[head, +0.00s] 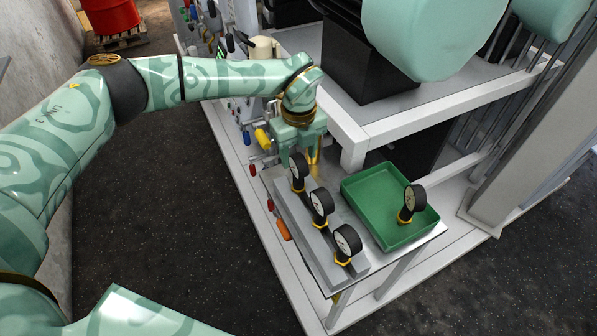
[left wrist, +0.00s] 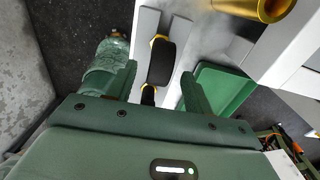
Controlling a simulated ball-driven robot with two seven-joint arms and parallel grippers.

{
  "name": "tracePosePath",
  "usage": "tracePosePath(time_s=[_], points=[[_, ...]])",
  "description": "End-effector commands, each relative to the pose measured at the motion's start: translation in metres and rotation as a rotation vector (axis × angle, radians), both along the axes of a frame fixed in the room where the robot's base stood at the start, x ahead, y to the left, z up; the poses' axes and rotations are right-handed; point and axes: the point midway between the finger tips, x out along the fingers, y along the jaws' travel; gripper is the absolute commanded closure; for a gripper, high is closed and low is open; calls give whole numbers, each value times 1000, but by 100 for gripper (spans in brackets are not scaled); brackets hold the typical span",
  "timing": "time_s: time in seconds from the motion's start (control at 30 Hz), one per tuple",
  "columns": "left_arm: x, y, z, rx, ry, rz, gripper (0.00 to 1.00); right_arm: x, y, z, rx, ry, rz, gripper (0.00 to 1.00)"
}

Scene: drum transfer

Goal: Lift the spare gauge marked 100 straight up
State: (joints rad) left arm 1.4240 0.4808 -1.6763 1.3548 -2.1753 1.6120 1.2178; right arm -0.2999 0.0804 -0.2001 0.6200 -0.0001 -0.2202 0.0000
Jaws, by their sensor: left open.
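Three round gauges with black rims and yellow nuts stand in a row on a grey metal bar: a far one (head: 299,172), a middle one (head: 322,202) and a near one (head: 347,242). A fourth gauge (head: 411,203) stands in a green tray (head: 364,215). The dial markings are too small to read, so I cannot tell which is marked 100. My left gripper (head: 301,152) is open, pointing down at the far gauge. In the left wrist view a dark gauge (left wrist: 161,62) lies between the spread fingers, with gaps on both sides. My right gripper is out of view.
The bar and tray share a small shelf on the white frame. A white beam (head: 400,125) runs close behind the tray, and a black box (head: 362,75) stands above it. Coloured handles (head: 262,138) line the panel left of the shelf.

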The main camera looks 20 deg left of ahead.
Motion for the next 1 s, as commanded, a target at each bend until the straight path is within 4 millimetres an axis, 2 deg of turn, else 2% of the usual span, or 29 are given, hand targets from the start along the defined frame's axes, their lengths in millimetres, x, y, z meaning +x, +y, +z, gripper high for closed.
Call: tracePosePath(time_s=[0.23,0.47,0.5,0.67,0.7,1.0], points=[[1,1,-40,0,3,-1,49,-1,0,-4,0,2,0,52],[1,1,-45,0,0,-2,49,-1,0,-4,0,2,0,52],[1,1,-45,0,0,-2,51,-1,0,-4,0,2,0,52],[1,1,-45,0,0,-2,96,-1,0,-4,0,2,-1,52],[1,1,-45,0,0,-1,100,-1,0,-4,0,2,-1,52],[1,1,-43,-1,-1,-1,100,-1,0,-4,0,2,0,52]])
